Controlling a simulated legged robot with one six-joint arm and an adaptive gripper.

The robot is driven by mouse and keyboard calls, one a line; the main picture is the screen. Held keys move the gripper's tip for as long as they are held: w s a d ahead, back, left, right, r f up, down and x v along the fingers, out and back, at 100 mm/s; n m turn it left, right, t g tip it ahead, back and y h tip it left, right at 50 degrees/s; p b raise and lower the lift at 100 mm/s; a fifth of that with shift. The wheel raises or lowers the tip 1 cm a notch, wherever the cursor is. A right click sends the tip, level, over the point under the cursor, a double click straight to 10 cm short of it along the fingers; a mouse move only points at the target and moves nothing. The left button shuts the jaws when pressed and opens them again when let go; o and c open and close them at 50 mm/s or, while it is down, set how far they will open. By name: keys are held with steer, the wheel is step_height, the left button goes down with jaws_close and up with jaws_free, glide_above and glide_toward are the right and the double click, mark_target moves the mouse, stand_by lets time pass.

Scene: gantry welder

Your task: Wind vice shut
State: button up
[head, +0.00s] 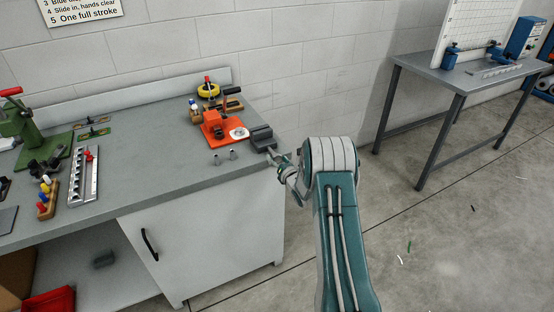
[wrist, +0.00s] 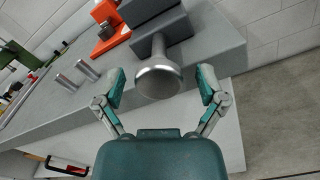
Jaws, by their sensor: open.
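The vice (head: 261,136) is a small dark grey block at the right front corner of the workbench. In the wrist view the vice (wrist: 162,28) shows as dark blocks at the top, and how far its jaws stand apart is unclear. Its round silver handwheel (wrist: 158,82) sticks out toward my wrist camera. My gripper (head: 287,170) is beside the vice, off the bench edge. In the wrist view my gripper (wrist: 161,87) is open, with one finger on each side of the handwheel and a visible gap at both sides.
An orange fixture (head: 214,125) stands just left of the vice. Two small metal cylinders (head: 224,156) stand near the bench front. A green press (head: 30,133) and a slotted rack (head: 84,176) are farther left.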

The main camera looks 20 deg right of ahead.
steer(key=shift+c, duration=0.3)
steer(key=c, duration=1.1)
steer(key=shift+m, duration=0.3)
